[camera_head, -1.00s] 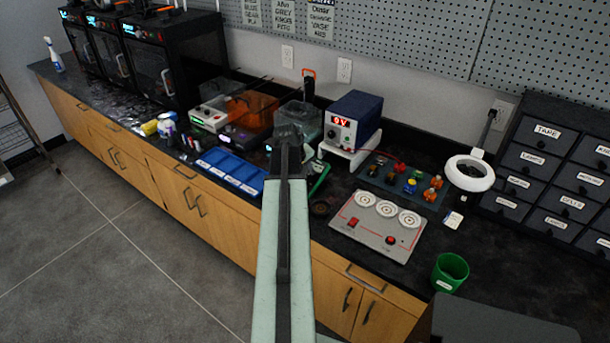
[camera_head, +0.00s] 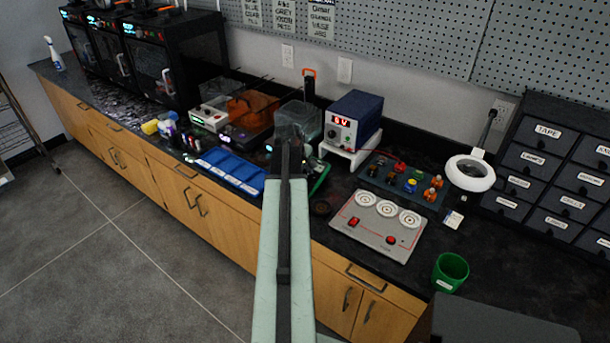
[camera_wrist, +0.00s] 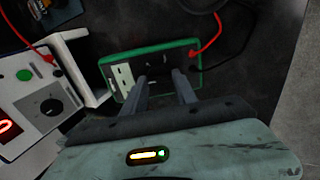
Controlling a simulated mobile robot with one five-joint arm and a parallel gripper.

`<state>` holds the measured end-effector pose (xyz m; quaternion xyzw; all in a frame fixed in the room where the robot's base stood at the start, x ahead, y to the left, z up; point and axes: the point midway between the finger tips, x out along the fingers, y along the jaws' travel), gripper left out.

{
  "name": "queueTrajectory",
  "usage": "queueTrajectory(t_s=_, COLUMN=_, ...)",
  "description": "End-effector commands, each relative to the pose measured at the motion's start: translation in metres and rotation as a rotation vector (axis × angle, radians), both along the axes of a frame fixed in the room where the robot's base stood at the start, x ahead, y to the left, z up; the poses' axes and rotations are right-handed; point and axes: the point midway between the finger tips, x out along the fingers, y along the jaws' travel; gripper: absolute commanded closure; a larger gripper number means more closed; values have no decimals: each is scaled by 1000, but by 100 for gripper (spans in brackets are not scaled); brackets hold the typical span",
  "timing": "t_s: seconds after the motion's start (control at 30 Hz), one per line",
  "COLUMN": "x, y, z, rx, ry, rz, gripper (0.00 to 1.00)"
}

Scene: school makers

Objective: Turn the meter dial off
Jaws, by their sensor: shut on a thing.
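The green-edged meter (camera_wrist: 120,72) lies on the dark counter in the wrist view, with a pale face panel on its left and a red lead at its right end. In the head view its green edge (camera_head: 321,178) shows just right of my arm. My gripper (camera_wrist: 160,77) is over the meter's face, its two fingers pointing at the middle. It is shut on the meter dial, which is mostly hidden between and behind the fingers, so its setting cannot be read. In the head view my arm hides the fingertips.
The blue power supply (camera_head: 354,112) with a red display stands on a white stand behind the meter. A blue tray (camera_head: 228,168) lies to the left. A grey panel with white round parts (camera_head: 375,225) and a green cup (camera_head: 450,271) are to the right.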

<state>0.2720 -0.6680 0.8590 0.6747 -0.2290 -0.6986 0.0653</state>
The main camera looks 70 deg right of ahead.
Motion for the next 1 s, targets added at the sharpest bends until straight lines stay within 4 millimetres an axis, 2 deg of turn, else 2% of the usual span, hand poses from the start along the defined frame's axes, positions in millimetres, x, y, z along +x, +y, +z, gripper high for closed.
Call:
queueTrajectory(t_s=0.1, x=0, y=2, z=-1, rx=5, ry=0, rz=-2, gripper=100)
queueTrajectory(t_s=0.13, x=0, y=2, z=-1, rx=5, ry=0, rz=-2, gripper=64)
queueTrajectory(t_s=0.2, x=0, y=1, z=-1, rx=4, ry=0, rz=-2, gripper=45)
queueTrajectory(t_s=0.5, x=0, y=1, z=0, rx=2, ry=0, rz=-1, gripper=45)
queueTrajectory(t_s=0.63, x=1, y=3, z=8, rx=1, ry=0, rz=0, gripper=45)
queueTrajectory(t_s=1.0, x=6, y=28, z=67, rx=2, ry=0, rz=1, gripper=45)
